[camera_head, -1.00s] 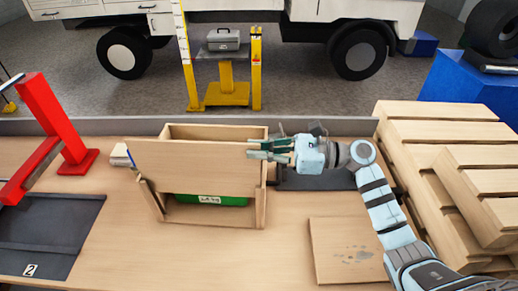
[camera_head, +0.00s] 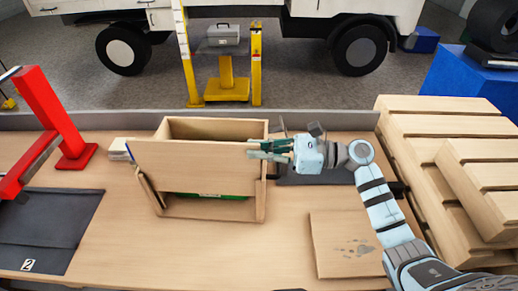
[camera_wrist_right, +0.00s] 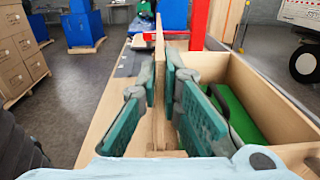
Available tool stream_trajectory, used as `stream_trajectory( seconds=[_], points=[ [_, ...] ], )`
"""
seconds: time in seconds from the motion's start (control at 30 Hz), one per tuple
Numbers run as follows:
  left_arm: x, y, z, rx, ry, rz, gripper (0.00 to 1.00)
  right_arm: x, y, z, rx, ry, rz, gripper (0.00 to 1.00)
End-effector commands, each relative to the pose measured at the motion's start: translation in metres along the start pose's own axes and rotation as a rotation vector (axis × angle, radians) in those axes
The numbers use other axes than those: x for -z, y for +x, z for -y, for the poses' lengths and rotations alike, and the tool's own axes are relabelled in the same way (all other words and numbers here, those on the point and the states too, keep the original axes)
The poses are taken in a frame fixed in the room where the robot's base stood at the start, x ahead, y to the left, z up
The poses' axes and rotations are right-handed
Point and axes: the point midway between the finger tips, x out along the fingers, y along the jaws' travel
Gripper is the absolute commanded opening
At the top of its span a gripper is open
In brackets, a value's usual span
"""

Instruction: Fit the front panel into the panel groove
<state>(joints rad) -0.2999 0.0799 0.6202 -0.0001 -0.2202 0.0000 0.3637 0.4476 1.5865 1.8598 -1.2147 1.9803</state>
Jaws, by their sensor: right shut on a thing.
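My right gripper (camera_head: 268,149) is shut on the right end of the front panel (camera_head: 195,160), a flat light-wood board. The panel stands upright across the open front of a wooden box (camera_head: 190,127). Its top edge is below the box's back wall in the picture. A gap remains under its lower edge, showing the box floor and a strip of a green case (camera_head: 212,195). I cannot tell whether the panel's edges are inside the grooves. In the right wrist view the panel (camera_wrist_right: 160,75) is edge-on between the fingers, with the green case (camera_wrist_right: 232,108) inside the box. My left gripper is out of view.
A loose wooden board (camera_head: 345,245) lies at the front right. Slatted pallets (camera_head: 440,130) stand on the right. A red stand (camera_head: 50,120) and dark mat (camera_head: 45,225) are on the left. The bench in front of the box is clear.

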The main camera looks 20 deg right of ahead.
Motion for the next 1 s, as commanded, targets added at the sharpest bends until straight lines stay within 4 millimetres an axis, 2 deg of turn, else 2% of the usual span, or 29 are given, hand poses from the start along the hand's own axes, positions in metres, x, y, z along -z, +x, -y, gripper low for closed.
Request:
stream_trajectory(
  seconds=[1.0],
  points=[
    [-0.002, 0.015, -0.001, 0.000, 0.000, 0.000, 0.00, 0.025, 0.001, 0.000, -0.001, -0.001, 0.002, 0.00]
  ],
)
